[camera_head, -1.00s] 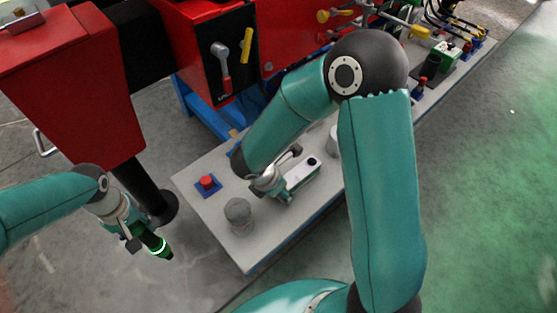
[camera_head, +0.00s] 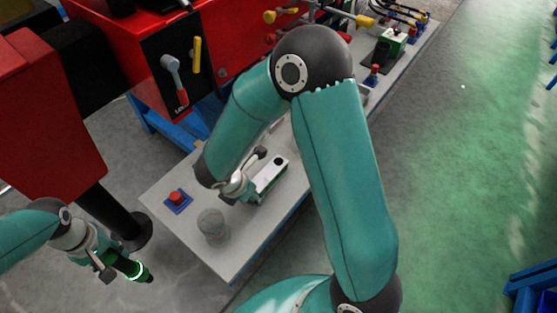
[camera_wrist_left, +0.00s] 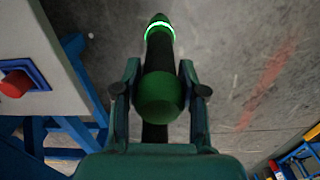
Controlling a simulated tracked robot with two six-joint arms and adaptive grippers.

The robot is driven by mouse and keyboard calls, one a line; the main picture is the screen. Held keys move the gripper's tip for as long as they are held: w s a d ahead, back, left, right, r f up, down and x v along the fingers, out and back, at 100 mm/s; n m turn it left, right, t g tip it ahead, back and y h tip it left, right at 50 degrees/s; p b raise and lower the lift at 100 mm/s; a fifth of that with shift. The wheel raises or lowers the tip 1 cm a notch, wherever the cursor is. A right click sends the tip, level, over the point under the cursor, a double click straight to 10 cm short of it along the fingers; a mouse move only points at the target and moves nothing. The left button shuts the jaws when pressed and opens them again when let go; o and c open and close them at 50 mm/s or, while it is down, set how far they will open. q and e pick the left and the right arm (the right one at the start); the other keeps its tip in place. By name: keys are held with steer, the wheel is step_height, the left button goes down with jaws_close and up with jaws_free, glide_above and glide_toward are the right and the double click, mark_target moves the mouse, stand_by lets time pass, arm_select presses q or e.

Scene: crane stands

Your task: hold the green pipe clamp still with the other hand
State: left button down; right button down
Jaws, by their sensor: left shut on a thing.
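My left gripper (camera_head: 106,259) is shut on a dark green cylinder (camera_head: 132,269) with a glowing green ring. In the left wrist view, the cylinder's round green end (camera_wrist_left: 159,97) is between both fingers, and it is held over the floor, clear of the bench. My right gripper (camera_head: 236,187) is low over the bench, beside a white-topped block (camera_head: 270,174) with a dark round spot. Its fingers are too small and overlapped to tell open or shut, or whether they touch the block. A green block with a white face (camera_head: 391,42) stands far along the bench; I cannot tell which block is the pipe clamp.
The grey bench (camera_head: 262,229) carries a red button on a blue base (camera_head: 177,198) and a grey knob (camera_head: 211,224). A red cabinet with a lever panel (camera_head: 176,68) stands behind. A black post (camera_head: 115,220) rises near my left gripper. The right floor is mostly clear.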

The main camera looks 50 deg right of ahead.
stand_by(0.4)
steer(key=c, duration=0.5)
jaws_free()
steer(key=shift+v, duration=5.9)
